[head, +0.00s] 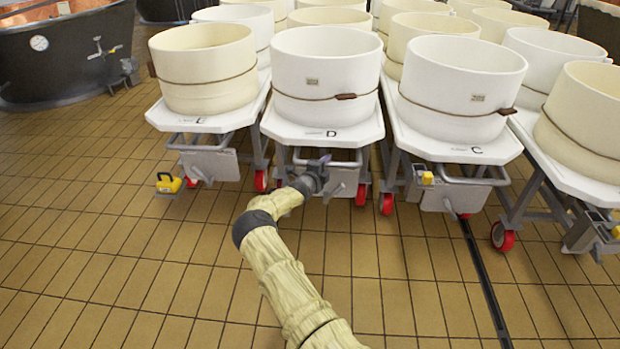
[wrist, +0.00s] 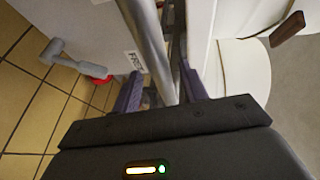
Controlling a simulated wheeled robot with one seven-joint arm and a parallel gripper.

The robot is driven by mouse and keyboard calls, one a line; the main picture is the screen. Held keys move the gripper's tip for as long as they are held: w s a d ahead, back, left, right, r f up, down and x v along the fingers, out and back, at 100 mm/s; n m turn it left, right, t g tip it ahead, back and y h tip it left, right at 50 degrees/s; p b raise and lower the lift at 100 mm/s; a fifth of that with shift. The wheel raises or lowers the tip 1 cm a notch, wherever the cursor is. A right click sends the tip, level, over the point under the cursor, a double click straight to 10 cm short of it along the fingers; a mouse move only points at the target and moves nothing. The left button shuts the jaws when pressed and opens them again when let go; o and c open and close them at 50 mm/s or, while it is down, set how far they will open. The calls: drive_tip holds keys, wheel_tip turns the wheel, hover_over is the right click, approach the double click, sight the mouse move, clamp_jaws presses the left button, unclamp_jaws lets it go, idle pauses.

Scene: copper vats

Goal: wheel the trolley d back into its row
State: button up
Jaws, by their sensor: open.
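Trolley D (head: 353,137) has a white top marked D and carries a white tub (head: 326,80) with a cord around it. It stands between trolley E and trolley C, its front edge roughly in line with theirs. My gripper (head: 318,166) is at the front of trolley D, at its metal handle bar (head: 346,164). In the wrist view my gripper (wrist: 160,88) is open, with the bar (wrist: 151,45) showing between its two purple fingers. I cannot tell whether the fingers touch it. The trolley's red wheels (head: 360,195) show below.
Trolley E (head: 205,122) is close on the left and trolley C (head: 470,150) close on the right, with narrow gaps. More tubs stand behind. A copper vat (head: 65,50) is at far left. A dark floor channel (head: 485,285) runs at right. The tiled floor in front is clear.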

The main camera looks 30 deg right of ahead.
drive_tip(key=p+v, duration=0.6)
drive_tip(key=v, duration=0.7)
drive_tip(key=shift+s, duration=0.2)
drive_tip(key=s+r+m+g+y, duration=0.2)
drive_tip(key=s+r+m+g, duration=0.15)
drive_tip(key=s+m, duration=0.6)
drive_tip(key=s+r+m+g+y, duration=0.15)
drive_tip(key=s+m+g, duration=0.45)
drive_tip(key=m, duration=0.7)
drive_tip(key=s+a+r+m+t+y, duration=0.2)
drive_tip(key=s+a+r+m+y, duration=0.3)
drive_tip(key=s+a+r+m, duration=0.45)
drive_tip(key=s+a+r+m+t+y, duration=0.1)
drive_tip(key=s+a+r+m+y, duration=0.4)
drive_tip(key=s+a+m, duration=0.65)
wheel_tip(320, 180, up, 35)
drive_tip(key=w+p, duration=0.1)
drive_tip(key=p, duration=3.3)
drive_tip(key=shift+w+a+r+h+p, duration=0.2)
drive_tip(key=shift+w+a+h+p, duration=0.05)
drive_tip(key=shift+a+h+p, duration=0.15)
